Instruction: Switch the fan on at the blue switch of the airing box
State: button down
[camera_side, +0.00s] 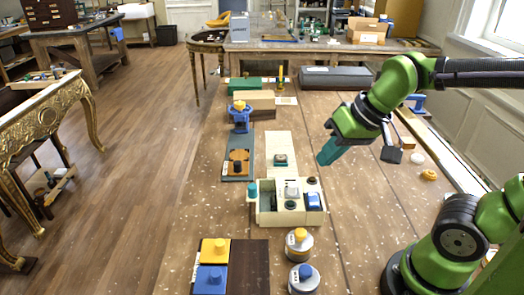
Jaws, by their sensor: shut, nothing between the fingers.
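A cream open-topped box (285,219), which looks like the airing box, stands on the wooden table in the middle. A blue part (313,201) at its right side looks like the blue switch; its setting is too small to read. No fan can be made out. My gripper (327,153), with teal fingers, is shut and empty. It hangs in the air above and behind the box, up and to the right of the blue part in the picture, apart from it.
Yellow and blue blocks with knobs (213,251) and two round jars (299,244) stand in front of the box. A grey board with a brown part (238,160) and a pale board (281,147) lie behind it. The table right of the box is fairly clear.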

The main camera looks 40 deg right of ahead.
aim_at(309, 193)
jog(key=w+d+f+m+g+h, duration=0.1)
jog(key=w+d+m+g+h, duration=0.2)
jog(key=w+m+g, duration=0.15)
jog(key=shift+m+t, duration=0.25)
jog(key=shift+m, duration=0.1)
jog(key=f, duration=0.4)
jog(key=w+d+f, duration=0.1)
jog(key=f, duration=0.4)
jog(key=w+d+f, duration=0.1)
jog(key=f, duration=0.4)
jog(key=shift+w+d, duration=0.1)
